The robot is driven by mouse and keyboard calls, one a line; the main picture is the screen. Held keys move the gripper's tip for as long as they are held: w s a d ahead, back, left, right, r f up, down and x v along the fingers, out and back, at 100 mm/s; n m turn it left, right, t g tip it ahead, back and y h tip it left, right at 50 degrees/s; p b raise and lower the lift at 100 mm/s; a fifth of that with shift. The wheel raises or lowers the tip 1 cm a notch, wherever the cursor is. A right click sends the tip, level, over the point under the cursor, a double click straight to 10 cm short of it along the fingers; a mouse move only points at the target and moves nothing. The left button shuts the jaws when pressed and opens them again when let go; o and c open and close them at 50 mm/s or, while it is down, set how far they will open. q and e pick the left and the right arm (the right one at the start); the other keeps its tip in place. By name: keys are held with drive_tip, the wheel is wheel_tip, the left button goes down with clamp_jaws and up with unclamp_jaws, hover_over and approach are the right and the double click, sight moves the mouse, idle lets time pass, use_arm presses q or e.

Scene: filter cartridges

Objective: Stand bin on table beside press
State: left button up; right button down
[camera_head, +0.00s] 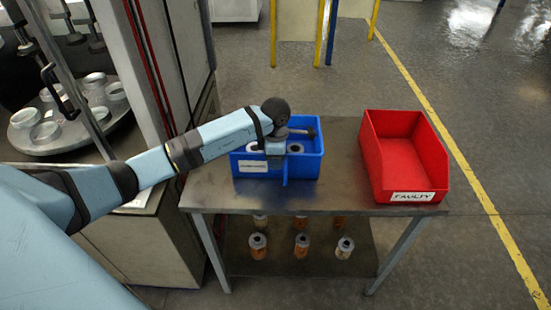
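A blue bin (308,166) with a white label on its front stands upright on the left part of the metal table (345,194), close to the grey machine that looks like the press (165,50). White-topped cartridges show inside it. My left arm reaches in from the left, and my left gripper (276,148) is at the bin, over its near wall. The wrist hides part of the bin, and the fingers are too small and covered to tell whether they are closed on the wall. My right gripper is not in view.
A red bin (403,184) labelled FAULTY stands empty at the table's right end. Bare tabletop lies between the bins. Several cartridges (301,245) stand on the lower shelf. A round tray (70,130) with metal rings is inside the machine. Open floor lies right of the table.

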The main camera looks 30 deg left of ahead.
use_arm(q)
wheel_tip(320, 180, up, 12)
drive_tip(key=shift+f+b, duration=0.25)
drive_tip(key=shift+b, duration=0.2)
drive_tip(key=s+d+f+n+t+h, duration=0.1)
drive_tip(key=s+d+n+t+h, duration=0.25)
drive_tip(key=d+n+h, duration=0.35)
drive_tip(key=s+d+f+n+t+h, duration=0.1)
drive_tip(key=s+d+n+t+h, duration=0.2)
drive_tip(key=d+h, duration=0.45)
drive_tip(key=s+d+f+n+t+h, duration=0.15)
drive_tip(key=s+d+n+h, duration=0.35)
drive_tip(key=d, duration=0.5)
drive_tip(key=s+a+f+n+t+y, duration=0.1)
drive_tip(key=s+a+f+n+y, duration=0.3)
drive_tip(key=s+f+n+y, duration=0.3)
drive_tip(key=s+a+f+n+t+y, duration=0.1)
drive_tip(key=s+a+f+n+y, duration=0.4)
drive_tip(key=f+n, duration=0.9)
drive_tip(key=s+n+y, duration=0.3)
drive_tip(key=n+y, duration=0.1)
drive_tip(key=n, duration=0.5)
drive_tip(key=shift+s+f+t, duration=0.2)
drive_tip(key=shift+f+t, duration=0.2)
